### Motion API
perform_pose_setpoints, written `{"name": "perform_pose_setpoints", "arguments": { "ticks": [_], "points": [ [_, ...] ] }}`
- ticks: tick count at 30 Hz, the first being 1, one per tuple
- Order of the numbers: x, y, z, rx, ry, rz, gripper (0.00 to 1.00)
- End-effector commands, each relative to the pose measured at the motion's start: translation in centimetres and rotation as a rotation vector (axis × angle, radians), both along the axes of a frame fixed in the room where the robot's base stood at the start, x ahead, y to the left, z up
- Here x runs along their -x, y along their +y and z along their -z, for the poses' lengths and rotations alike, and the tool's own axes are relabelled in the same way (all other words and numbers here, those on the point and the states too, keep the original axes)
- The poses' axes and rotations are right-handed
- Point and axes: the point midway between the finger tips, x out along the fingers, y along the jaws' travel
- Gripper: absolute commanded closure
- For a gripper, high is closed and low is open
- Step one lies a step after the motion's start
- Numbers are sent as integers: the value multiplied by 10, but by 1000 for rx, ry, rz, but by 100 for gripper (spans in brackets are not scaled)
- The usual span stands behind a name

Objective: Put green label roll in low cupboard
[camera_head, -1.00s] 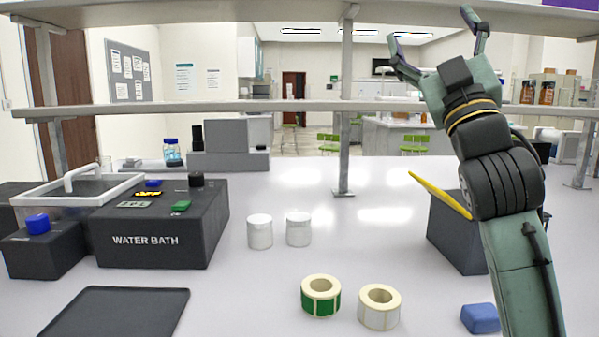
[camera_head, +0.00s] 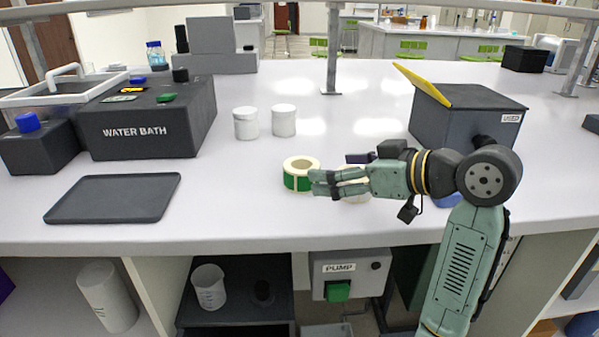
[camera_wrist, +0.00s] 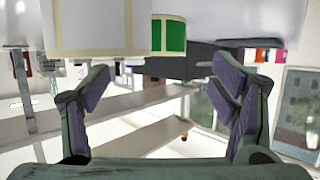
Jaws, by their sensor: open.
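The green label roll (camera_head: 300,173) stands on the white bench top, its open ring facing up. A white label roll (camera_head: 354,186) is just right of it, mostly hidden behind my gripper. My gripper (camera_head: 318,184) is open and empty, pointing left, with its fingertips at the front right of the green roll in the picture. I cannot tell whether they touch it. In the wrist view my fingers (camera_wrist: 165,88) are spread apart; the green roll (camera_wrist: 172,36) and the white roll (camera_wrist: 100,28) show above them. Open cupboard spaces (camera_head: 40,310) lie below the bench.
A dark tray (camera_head: 113,198) and the water bath (camera_head: 150,120) are at left. Two white jars (camera_head: 265,122) stand behind the rolls. A grey box with a yellow lid (camera_head: 462,112) is at right. Below are a pump (camera_head: 350,272), a beaker (camera_head: 208,286) and a white cylinder (camera_head: 107,296).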

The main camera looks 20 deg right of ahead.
Motion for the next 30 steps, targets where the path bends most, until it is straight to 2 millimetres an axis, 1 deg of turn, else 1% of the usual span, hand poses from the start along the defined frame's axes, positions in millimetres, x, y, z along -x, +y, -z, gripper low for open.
{"name": "perform_pose_setpoints", "arguments": {
  "ticks": [1,3,8,12,16,19,25,30],
  "points": [
    [-7,4,2,-2,1,0,21],
    [-15,9,5,-2,1,-1,21],
    [-29,16,7,-1,1,-1,21],
    [-48,27,9,-1,0,0,21],
    [-61,33,16,-2,-1,2,21],
    [-65,35,18,-1,-1,2,21],
    [-65,35,19,0,-1,3,21],
    [-65,35,19,0,-1,3,32]
  ]
}}
